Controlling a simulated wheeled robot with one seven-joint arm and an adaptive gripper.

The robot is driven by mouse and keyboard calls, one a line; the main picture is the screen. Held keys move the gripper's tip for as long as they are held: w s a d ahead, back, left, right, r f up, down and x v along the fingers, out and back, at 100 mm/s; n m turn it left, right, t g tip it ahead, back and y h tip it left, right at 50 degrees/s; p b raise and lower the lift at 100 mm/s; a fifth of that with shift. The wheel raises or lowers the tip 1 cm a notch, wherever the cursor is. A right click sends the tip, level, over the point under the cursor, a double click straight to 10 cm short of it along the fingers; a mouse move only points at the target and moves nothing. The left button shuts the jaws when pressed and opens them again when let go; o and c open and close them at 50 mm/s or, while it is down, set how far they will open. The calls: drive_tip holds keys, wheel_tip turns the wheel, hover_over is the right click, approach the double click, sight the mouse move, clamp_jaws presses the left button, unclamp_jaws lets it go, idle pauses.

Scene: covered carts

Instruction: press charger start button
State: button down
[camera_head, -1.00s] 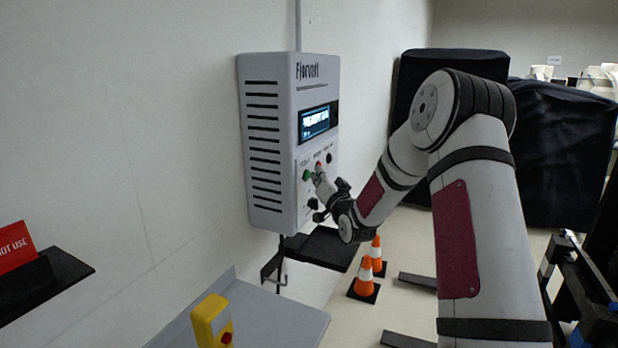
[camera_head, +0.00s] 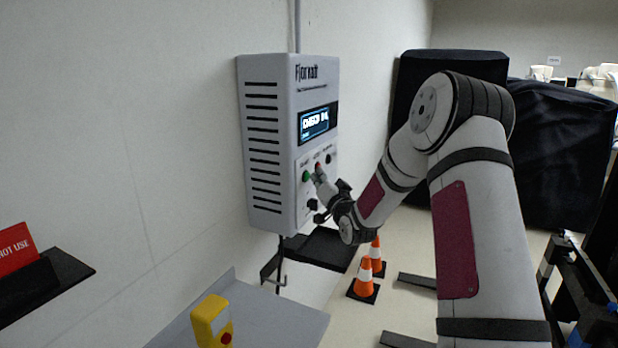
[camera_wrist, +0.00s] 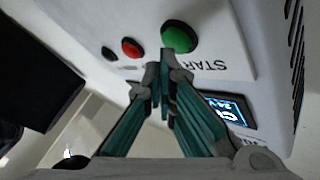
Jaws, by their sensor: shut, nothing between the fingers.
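The charger (camera_head: 270,150) is a light grey box on the wall, with a lit display (camera_head: 314,123) reading text that I can only partly make out. Its green start button (camera_head: 306,176) sits at the left of the button row, and also shows large in the wrist view (camera_wrist: 178,37), beside the word START. A red button (camera_wrist: 131,47) is next to it. My gripper (camera_wrist: 164,68) is shut and empty, with its fingertips just short of or at the lower edge of the green button; I cannot tell whether they touch. In the head view my gripper (camera_head: 318,175) is at the panel.
A black shelf (camera_head: 320,247) is below the charger. Orange cones (camera_head: 364,278) stand on the floor. A grey surface with a yellow box with a red button (camera_head: 211,322) is in front. Dark covered carts (camera_head: 560,150) fill the back right.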

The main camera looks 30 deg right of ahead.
drive_tip(key=shift+s+d, duration=0.3)
drive_tip(key=shift+s, duration=0.05)
drive_tip(key=s+d+p, duration=0.1)
drive_tip(key=s, duration=0.1)
drive_tip(key=s+d+p, duration=0.1)
drive_tip(key=s+d, duration=0.1)
drive_tip(key=shift+p, duration=0.3)
idle(0.9)
